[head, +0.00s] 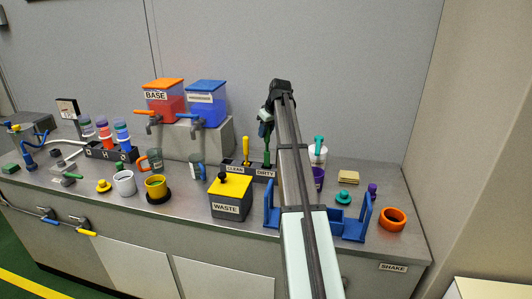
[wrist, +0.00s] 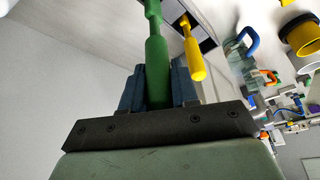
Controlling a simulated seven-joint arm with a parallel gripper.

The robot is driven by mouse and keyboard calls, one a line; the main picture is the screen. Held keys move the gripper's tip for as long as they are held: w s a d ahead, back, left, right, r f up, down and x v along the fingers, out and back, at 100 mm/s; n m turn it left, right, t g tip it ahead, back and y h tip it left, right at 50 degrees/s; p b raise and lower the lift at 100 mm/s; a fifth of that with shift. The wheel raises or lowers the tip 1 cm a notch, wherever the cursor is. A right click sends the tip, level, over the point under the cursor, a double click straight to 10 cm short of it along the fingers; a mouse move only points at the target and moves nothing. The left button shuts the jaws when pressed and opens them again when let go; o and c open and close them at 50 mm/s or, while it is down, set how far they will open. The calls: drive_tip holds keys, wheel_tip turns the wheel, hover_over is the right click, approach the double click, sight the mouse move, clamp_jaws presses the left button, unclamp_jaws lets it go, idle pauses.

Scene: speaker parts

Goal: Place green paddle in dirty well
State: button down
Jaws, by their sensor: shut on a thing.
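The green paddle (wrist: 157,65) is between the blue fingers of my gripper (wrist: 158,88) in the wrist view, and the gripper is shut on its handle. In the head view the green paddle (head: 267,157) hangs roughly upright at the dirty well, the part of the dark holder labelled DIRTY (head: 265,173). Its lower end meets the holder's top there; I cannot tell how deep it sits. My gripper (head: 266,128) is above the holder, partly hidden by my arm. A yellow paddle (head: 246,148) stands in the CLEAN side, left of the green one.
The WASTE box (head: 230,196) stands in front of the holder. A glass mug (head: 197,168) is to its left, and the BASE dispenser (head: 163,98) is behind. A white cup with a teal paddle (head: 318,153) and a purple cup (head: 318,178) are close on the right.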

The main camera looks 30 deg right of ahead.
sight(266, 145)
drive_tip(key=shift+f, duration=3.45)
drive_tip(key=c, duration=0.9)
unclamp_jaws()
drive_tip(key=shift+o, duration=0.2)
drive_tip(key=v, duration=1.2)
